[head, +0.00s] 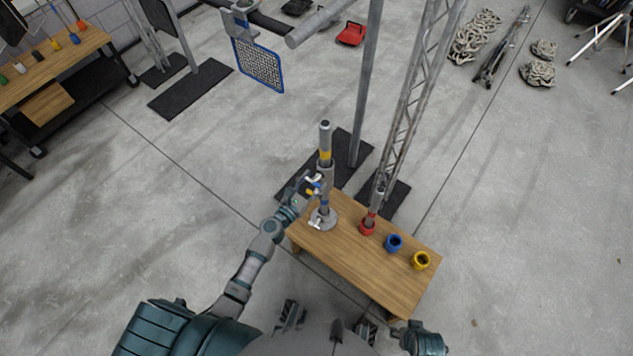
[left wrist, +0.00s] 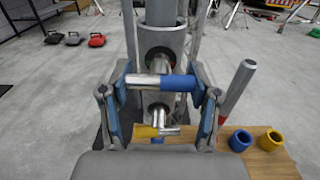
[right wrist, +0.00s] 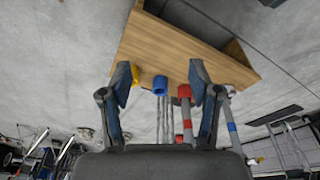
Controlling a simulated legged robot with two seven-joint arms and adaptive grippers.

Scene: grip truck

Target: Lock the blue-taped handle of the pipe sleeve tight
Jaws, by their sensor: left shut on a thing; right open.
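The pipe sleeve (head: 325,175) stands upright on a round base on the wooden table, with a grey pipe (head: 325,135) rising out of it. In the left wrist view the blue-taped handle (left wrist: 176,82) lies level across the front of the sleeve (left wrist: 162,42), silver at its left part. My left gripper (head: 306,187) is at the sleeve, its fingers (left wrist: 162,90) closed on the two ends of this handle. A yellow-taped handle (left wrist: 150,131) sits below it. My right gripper (right wrist: 160,95) is open and empty, away from the sleeve.
On the wooden table (head: 355,265) stand a red cup (head: 367,227) with a pole in it, a blue cup (head: 393,242) and a yellow cup (head: 420,260). A lattice mast (head: 408,110) and a grey post (head: 366,85) rise behind the table. Floor left of the table is clear.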

